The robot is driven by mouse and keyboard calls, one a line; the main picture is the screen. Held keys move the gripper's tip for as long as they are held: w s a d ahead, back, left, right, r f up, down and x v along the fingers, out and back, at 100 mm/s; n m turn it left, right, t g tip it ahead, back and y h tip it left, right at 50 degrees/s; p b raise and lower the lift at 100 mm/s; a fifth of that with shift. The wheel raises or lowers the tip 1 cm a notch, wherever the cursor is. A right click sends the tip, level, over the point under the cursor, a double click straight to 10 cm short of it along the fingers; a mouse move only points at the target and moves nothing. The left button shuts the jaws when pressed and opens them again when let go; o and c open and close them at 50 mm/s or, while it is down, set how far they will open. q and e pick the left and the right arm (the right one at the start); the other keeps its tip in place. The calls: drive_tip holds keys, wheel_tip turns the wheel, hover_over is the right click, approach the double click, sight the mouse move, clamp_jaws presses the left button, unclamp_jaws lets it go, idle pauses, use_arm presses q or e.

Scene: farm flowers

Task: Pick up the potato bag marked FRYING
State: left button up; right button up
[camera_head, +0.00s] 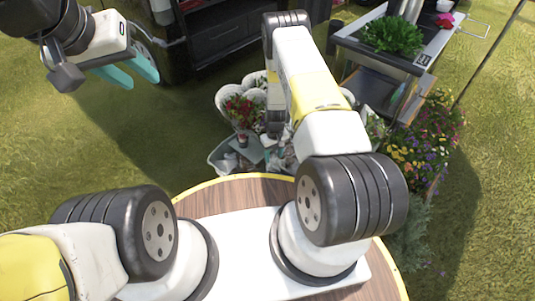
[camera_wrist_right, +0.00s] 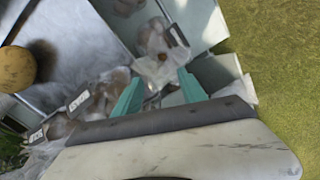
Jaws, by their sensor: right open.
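In the right wrist view, a clear bag of brown potatoes (camera_wrist_right: 152,42) with a dark tag lies ahead of my right gripper (camera_wrist_right: 158,80), which is open with nothing clearly held between its teal fingers. A second tagged potato bag (camera_wrist_right: 100,92) lies left of the fingers. A third tagged bag (camera_wrist_right: 58,127) is at the lower left. The tags are too blurred to tell which reads FRYING. In the head view, my right arm hides most of its gripper and the bags. My left gripper (camera_head: 130,72) is open and empty above the grass at the upper left.
A pale crate (camera_head: 222,156) stands on the grass beyond my base, with potted red flowers (camera_head: 240,110) behind it. A mixed flower bed (camera_head: 425,140) and a metal stand with a green plant (camera_head: 392,37) are at right. Open grass lies left.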

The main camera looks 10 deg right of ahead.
sight(274, 166)
drive_tip(key=f, duration=0.3)
drive_tip(key=s+f, duration=0.1)
drive_tip(key=f, duration=0.5)
drive_tip(key=shift+s+a+f, duration=0.15)
drive_tip(key=shift+s+a, duration=0.05)
clamp_jaws()
idle(1.1)
